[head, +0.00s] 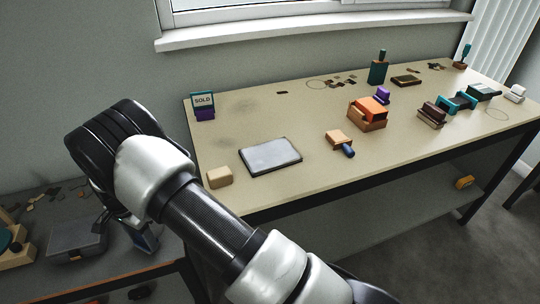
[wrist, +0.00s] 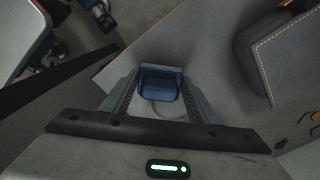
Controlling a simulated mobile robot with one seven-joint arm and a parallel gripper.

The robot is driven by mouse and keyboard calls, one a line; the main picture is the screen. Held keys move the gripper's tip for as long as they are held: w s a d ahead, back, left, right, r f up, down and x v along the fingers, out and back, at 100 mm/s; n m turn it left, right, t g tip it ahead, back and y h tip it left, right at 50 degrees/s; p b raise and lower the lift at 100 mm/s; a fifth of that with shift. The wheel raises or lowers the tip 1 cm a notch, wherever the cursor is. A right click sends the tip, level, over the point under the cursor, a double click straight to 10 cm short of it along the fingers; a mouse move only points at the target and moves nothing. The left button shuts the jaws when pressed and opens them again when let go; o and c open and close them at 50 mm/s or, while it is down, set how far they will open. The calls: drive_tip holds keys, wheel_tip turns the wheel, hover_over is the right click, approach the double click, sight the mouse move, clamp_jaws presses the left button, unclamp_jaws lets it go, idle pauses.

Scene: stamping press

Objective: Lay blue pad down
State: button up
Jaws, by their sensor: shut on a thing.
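My gripper (wrist: 160,98) is shut on the blue pad (wrist: 160,82), a small dark blue block-like piece held between the two fingertips in the wrist view. In the head view my arm reaches down to the left, and the gripper is small and partly hidden behind it. A bluish piece (head: 148,242), likely the pad, shows there near the right end of the low dark side table (head: 110,272). In the wrist view the pad is over a grey surface near its edge. I cannot tell whether it touches that surface.
A grey lidded box (head: 76,240) stands on the side table, with scattered scraps behind it. The beige main table (head: 300,115) holds a grey flat pad (head: 270,157), a tan block (head: 219,177), a SOLD sign (head: 203,102) and several stamps. A dark stitched object (wrist: 285,50) is at right in the wrist view.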

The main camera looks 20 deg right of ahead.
drive_tip(key=shift+f, duration=0.45)
drive_tip(key=o, duration=1)
wheel_tip(320, 180, up, 18)
drive_tip(key=p, duration=0.4)
drive_tip(key=shift+f, duration=0.2)
